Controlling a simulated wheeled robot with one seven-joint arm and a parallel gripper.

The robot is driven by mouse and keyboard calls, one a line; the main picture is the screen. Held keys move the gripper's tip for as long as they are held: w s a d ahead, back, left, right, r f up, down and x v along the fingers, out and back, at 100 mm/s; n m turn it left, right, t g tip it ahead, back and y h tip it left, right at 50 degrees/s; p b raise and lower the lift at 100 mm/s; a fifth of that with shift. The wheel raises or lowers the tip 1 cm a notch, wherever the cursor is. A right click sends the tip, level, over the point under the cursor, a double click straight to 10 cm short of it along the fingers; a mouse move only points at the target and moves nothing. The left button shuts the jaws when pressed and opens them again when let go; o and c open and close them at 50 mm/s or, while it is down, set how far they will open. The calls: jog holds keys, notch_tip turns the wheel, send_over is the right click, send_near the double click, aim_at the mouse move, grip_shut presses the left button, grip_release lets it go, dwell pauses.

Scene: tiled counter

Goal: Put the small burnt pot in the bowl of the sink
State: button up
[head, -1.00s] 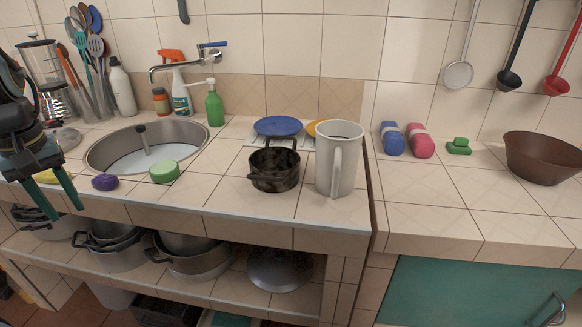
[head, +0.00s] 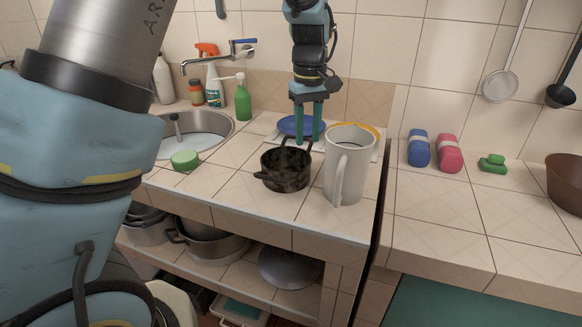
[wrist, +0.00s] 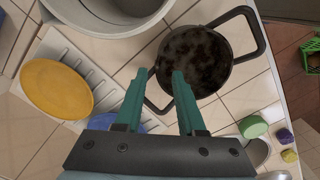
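The small burnt pot (head: 285,172), dark and blotched with two handles, stands upright on the tiled counter. The sink bowl (head: 225,128), round and metal, is to its left, partly hidden by my arm. My gripper (head: 308,138) points down, open and empty, just behind the pot near its far handle. In the wrist view, my gripper (wrist: 160,78) has its green fingers spread, with the pot's near handle showing between them; the pot (wrist: 196,62) lies just beyond the tips. I cannot tell whether the fingers are down at handle height.
A tall white jug (head: 345,175) stands close to the pot's right. A blue plate (head: 290,126) and a yellow plate (wrist: 56,88) lie in a white rack behind. A green sponge (head: 185,160) is by the sink's edge. The counter in front of the pot is clear.

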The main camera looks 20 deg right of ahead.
aim_at(308, 155)
jog(key=shift+d+f+p, duration=0.1)
jog(key=shift+f+p, duration=1.05)
jog(key=shift+f, duration=2.3)
grip_shut()
